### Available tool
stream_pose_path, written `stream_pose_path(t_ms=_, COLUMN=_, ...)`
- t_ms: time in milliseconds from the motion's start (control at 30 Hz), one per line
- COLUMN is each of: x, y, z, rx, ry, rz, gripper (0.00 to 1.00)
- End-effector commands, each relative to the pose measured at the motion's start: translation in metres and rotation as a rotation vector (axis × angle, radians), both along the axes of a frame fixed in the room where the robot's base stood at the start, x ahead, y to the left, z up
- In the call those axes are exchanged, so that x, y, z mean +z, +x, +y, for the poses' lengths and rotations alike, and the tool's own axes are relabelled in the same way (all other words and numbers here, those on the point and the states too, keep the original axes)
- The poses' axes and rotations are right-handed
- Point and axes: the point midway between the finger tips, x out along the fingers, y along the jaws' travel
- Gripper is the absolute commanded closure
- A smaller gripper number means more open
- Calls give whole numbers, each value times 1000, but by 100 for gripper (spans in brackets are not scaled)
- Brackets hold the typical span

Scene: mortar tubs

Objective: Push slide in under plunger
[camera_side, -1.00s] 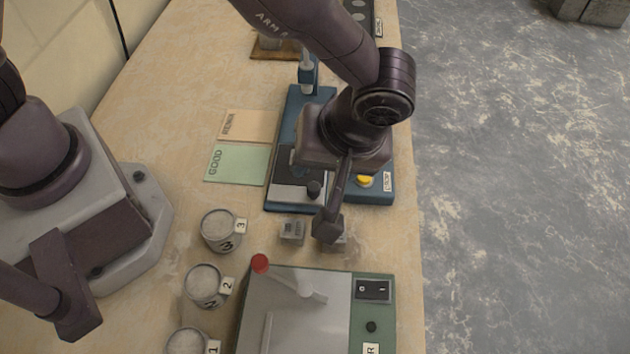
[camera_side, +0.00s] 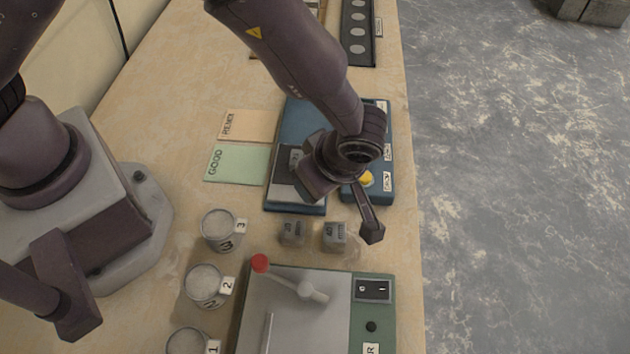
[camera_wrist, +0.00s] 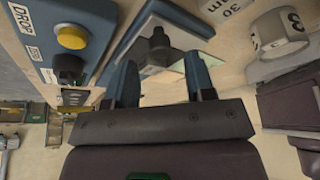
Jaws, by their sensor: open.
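The slide (camera_side: 298,194) is a grey plate at the front end of the blue plunger device (camera_side: 284,142). My arm covers part of it in the side view. In the wrist view the slide (camera_wrist: 178,38) carries an upright black knob (camera_wrist: 160,40), ahead of and between my fingers. My gripper (camera_wrist: 161,78) is open, with nothing between its fingers. The plunger is hidden behind my arm.
The yellow button (camera_side: 367,179) is on the device's right side. Two small grey cubes (camera_side: 291,232) (camera_side: 334,236) sit in front. A green-and-grey machine with a red-tipped lever (camera_side: 260,263) stands nearer. Several numbered cups (camera_side: 221,229) and GOOD (camera_side: 236,164) and REMIX (camera_side: 250,125) cards lie left.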

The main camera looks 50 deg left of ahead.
Motion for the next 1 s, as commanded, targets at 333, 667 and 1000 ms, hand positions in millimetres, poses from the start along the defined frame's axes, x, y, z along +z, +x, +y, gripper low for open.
stream_pose_path(t_ms=333, x=-29, y=0, z=12, rx=0, ry=-1, rz=0, gripper=50)
stream_pose_path(t_ms=667, x=-30, y=0, z=12, rx=-1, ry=-1, rz=0, gripper=69)
stream_pose_path(t_ms=1000, x=-29, y=4, z=15, rx=1, ry=0, rz=0, gripper=100)
